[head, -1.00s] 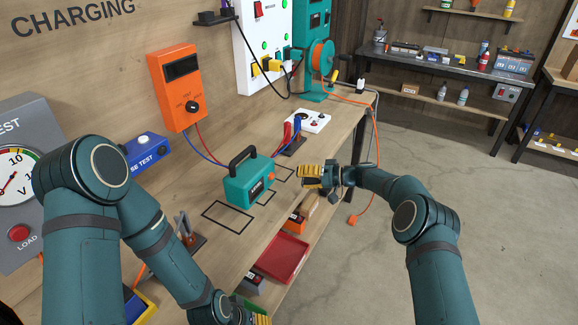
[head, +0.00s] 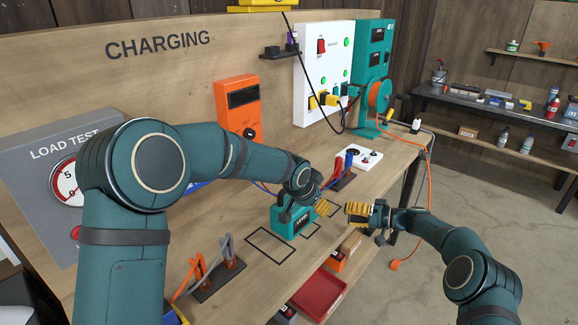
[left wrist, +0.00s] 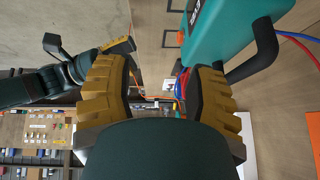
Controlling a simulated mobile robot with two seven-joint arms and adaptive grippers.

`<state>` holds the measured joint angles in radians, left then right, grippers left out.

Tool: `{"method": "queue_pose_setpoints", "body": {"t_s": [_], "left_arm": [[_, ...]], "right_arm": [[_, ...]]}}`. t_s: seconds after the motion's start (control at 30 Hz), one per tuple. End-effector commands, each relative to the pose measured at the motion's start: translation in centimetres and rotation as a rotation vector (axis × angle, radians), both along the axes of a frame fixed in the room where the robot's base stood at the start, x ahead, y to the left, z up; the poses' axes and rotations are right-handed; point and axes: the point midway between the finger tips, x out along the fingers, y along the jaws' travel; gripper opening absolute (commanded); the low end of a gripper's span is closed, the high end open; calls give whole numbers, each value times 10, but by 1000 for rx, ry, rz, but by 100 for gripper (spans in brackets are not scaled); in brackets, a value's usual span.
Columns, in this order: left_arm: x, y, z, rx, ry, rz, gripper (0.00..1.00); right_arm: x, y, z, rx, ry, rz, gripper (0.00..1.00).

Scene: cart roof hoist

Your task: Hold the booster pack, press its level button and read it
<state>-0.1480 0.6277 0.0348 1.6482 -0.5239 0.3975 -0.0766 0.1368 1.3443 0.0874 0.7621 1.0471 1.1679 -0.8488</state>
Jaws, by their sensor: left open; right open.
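The booster pack (head: 287,222) is a teal box with a dark label on its front face, standing on the bench. My left gripper (head: 322,207) is just above and beside it, at its right end, covering its upper part. In the left wrist view the left gripper (left wrist: 157,72) is open and empty between its yellow pads. There the pack (left wrist: 222,28) and its black handle (left wrist: 258,55) lie at upper right, outside the jaws. My right gripper (head: 359,211) is open to the right of the pack, apart from it. I see no level button or reading clearly.
An orange tester (head: 238,105) hangs on the back board. Red and blue clamps (head: 343,163) stand behind the pack. A clamp stand (head: 220,278) is at the front left. A red tray (head: 320,296) lies below the bench edge. Outlined bench space (head: 270,246) beside the pack is clear.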

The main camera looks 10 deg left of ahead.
Motion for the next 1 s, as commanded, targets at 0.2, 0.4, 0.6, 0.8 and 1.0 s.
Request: {"method": "queue_pose_setpoints", "body": {"t_s": [0.2, 0.4, 0.6, 0.8, 1.0], "left_arm": [[28, 49, 61, 154, 3, 75, 55], [34, 71, 85, 217, 10, 120, 55], [42, 74, 74, 226, 15, 127, 55], [59, 76, 44, 225, 15, 126, 55], [77, 78, 13, 224, 16, 126, 55]], "right_arm": [[0, 0, 0, 0, 0, 0, 46], [0, 0, 0, 0, 0, 0, 46], [0, 0, 0, 0, 0, 0, 46], [0, 0, 0, 0, 0, 0, 46], [0, 0, 0, 0, 0, 0, 46]]}}
